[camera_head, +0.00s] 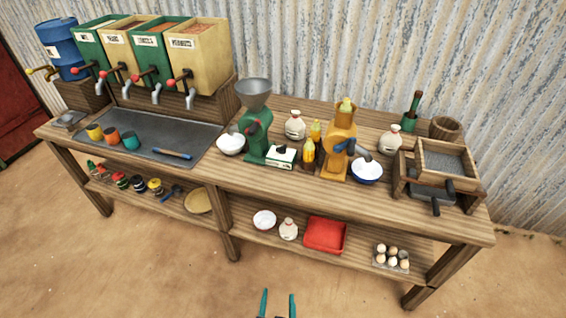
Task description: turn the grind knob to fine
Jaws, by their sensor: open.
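A green grinder (257,133) with a grey funnel hopper (254,92) stands mid-bench. A white box with a dark piece on top (281,157) sits at its right foot. An orange mill (340,145) with a blue part (345,147) on its front stands to its right. I cannot tell which part is the grind knob, nor read any setting marks. My gripper (278,303) is at the bottom edge of the view, its two teal fingers apart and empty. It is well in front of the bench, away from both machines.
The wooden bench (225,178) holds a white-filled bowl (231,144), a blue-rimmed bowl (366,172), jars and corn between the machines. A sieve box (440,175) stands at right, dispensers (195,55) at back left. The lower shelf holds a red tray (325,235) and eggs. The ground in front is clear.

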